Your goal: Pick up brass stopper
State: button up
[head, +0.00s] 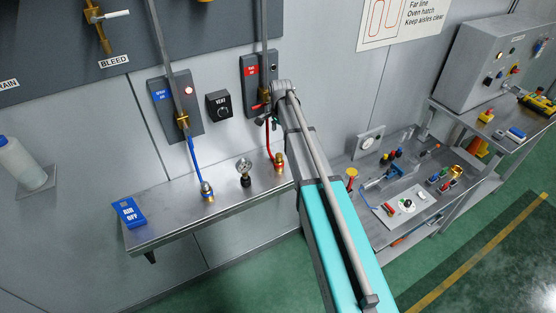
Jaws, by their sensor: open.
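No piece stands out clearly as the brass stopper. A brass-coloured fitting (279,163) stands on the steel shelf (165,223) under the red hose. A second brass-and-blue fitting (207,191) stands there under the blue hose. A small gold-coloured piece (455,172) lies on the workbench at the right, too small to identify. My gripper (266,118) is at the far end of my arm, in front of the right wall panel and above the shelf. It is open, small in view and partly hidden by the arm; I see nothing held in it.
A blue AIR OFF block (129,212) lies at the shelf's left end. The right workbench (428,211) is crowded with small parts. The shelf's front strip is mostly clear. A control box (490,65) stands further right.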

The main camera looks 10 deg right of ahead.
aim_at(279, 155)
jog(key=shift+f+b, duration=4.2)
jog(key=shift+f, duration=0.05)
jog(key=shift+w+a+f+b, duration=0.1)
jog(key=shift+a+f+b, duration=0.05)
jog(key=shift+f+b, duration=2.45)
grip_shut()
